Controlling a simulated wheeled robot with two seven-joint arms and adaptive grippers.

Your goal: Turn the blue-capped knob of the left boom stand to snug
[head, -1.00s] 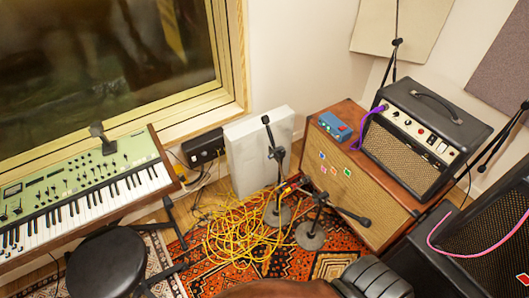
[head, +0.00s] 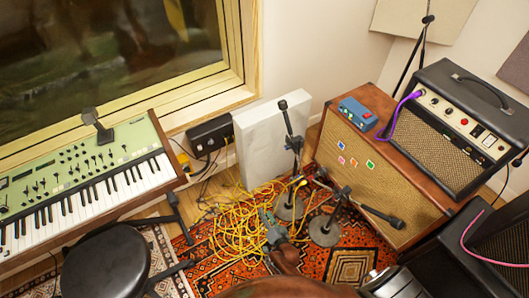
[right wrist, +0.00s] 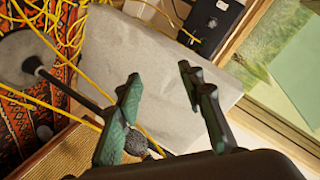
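The left boom stand (head: 289,152) stands upright on a round grey base, its microphone pointing up. A second boom stand (head: 326,229) stands in front and to its right, its microphone toward the lower right. I cannot make out a blue-capped knob in either view. A dark microphone head (right wrist: 135,143) shows beyond the left finger. My left gripper is out of view.
Yellow cables (head: 235,236) lie tangled on the patterned rug. A pale panel (head: 258,147) leans behind the stands. A tan speaker cabinet (head: 365,165) is to the right, a keyboard (head: 85,180) and black stool (head: 105,265) to the left.

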